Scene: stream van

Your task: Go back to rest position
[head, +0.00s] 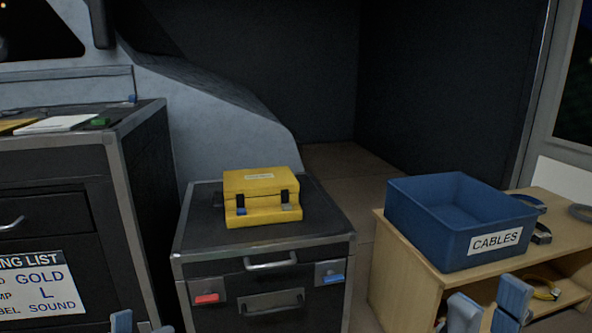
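My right gripper (488,305) shows at the bottom right, in front of the wooden shelf. Its two blue-grey fingers stand apart with nothing seen between them, so it is open. My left gripper (141,325) only just shows at the bottom edge, in front of the dark cabinets. The rest of both grippers is cut off by the lower edge.
A yellow case (262,183) sits on a black drawer case (325,222). A blue bin (430,240) labelled CABLES stands on a wooden shelf (408,282) at right, with dark cable loops (582,212) beside it. A dark cabinet (45,222) stands at left.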

